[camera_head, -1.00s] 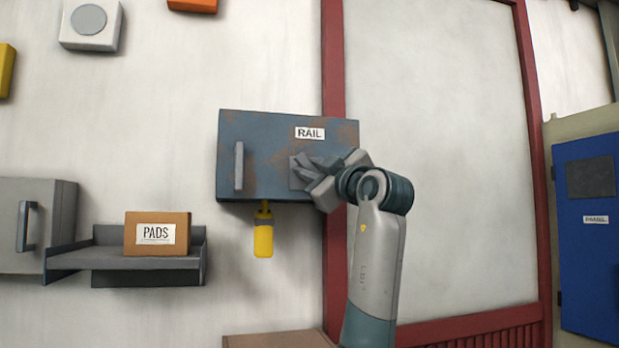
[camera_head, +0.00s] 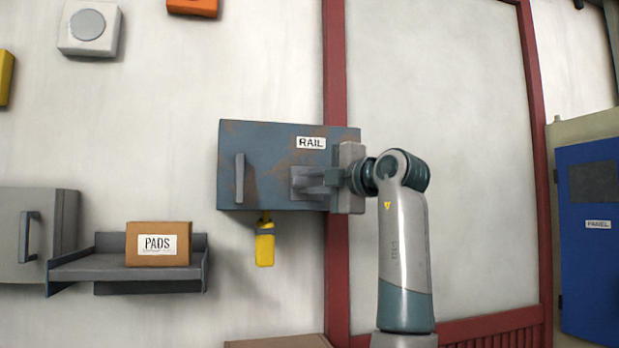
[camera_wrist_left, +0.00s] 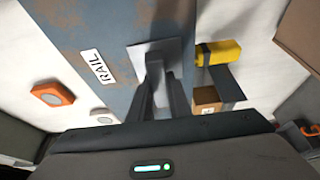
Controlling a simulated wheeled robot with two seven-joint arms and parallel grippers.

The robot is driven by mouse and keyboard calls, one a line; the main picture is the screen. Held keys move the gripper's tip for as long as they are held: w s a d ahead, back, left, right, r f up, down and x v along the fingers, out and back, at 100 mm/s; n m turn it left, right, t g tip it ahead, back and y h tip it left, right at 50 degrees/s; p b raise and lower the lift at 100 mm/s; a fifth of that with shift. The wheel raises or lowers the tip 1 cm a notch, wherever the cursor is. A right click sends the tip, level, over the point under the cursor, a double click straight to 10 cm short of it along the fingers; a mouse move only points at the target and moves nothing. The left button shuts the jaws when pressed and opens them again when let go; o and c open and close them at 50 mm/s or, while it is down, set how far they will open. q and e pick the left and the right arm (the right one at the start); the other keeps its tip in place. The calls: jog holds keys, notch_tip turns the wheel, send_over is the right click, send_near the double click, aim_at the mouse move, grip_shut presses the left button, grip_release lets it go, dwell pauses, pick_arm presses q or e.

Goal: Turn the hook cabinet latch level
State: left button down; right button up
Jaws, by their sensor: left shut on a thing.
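A blue-grey, rust-marked cabinet (camera_head: 270,150) labelled RAIL hangs on the wall in the middle of the head view. Its grey latch plate (camera_head: 300,192) is on the right part of the door; the plate also shows in the left wrist view (camera_wrist_left: 146,50). My left gripper (camera_head: 308,179) reaches in from the right side, its fingers about level, and is shut on the latch (camera_wrist_left: 155,62) in front of the plate. The fingers hide most of the latch, so its exact angle is hard to tell. My right gripper is in neither view.
A vertical handle (camera_head: 240,181) is on the door's left. A yellow item (camera_head: 265,246) hangs under the cabinet. A shelf (camera_head: 92,270) with a PADS box (camera_head: 158,258) and a grey cabinet (camera_head: 12,235) are left. A red frame post (camera_head: 335,65) stands close behind the gripper.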

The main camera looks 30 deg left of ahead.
pick_arm(q)
jog(key=shift+f, duration=0.1)
dwell(0.4)
jog(key=c, duration=1.6)
grip_release()
jog(key=shift+c, duration=0.2)
jog(key=shift+s+d, duration=0.15)
jog(key=shift+d, duration=0.25)
jog(key=b+v, duration=0.6)
jog(key=v, duration=1)
jog(key=shift+d+r+b, duration=0.25)
jog(key=shift+r+b, duration=0.05)
jog(key=shift+b, duration=0.05)
jog(key=shift+s, duration=0.15)
